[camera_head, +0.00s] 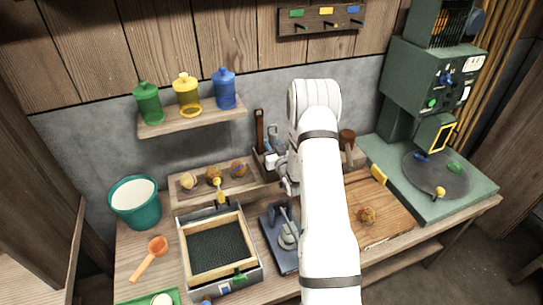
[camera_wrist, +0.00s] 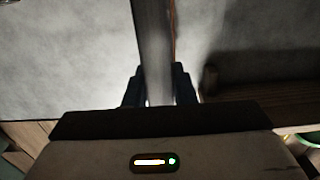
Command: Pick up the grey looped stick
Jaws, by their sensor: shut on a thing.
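The grey looped stick (camera_wrist: 153,45) shows in the wrist view as a long grey bar running up from between the two dark fingers. My gripper (camera_wrist: 158,88) is shut on it, with one finger on each side. In the head view my gripper (camera_head: 273,161) is at the back of the bench, by a dark holder near the wall. A small blue-grey looped end (camera_head: 271,140) stands up just above it there. My arm hides part of this area, and I cannot tell whether the stick's lower end is still in the holder.
A brown-handled tool (camera_head: 260,130) stands just left of my gripper. A wooden tray with several round lumps (camera_head: 213,174) lies to the left, below a shelf (camera_head: 193,119) with three bottles. A wooden mallet (camera_head: 347,138) stands right of my arm. A grey press (camera_head: 287,240) stands in front.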

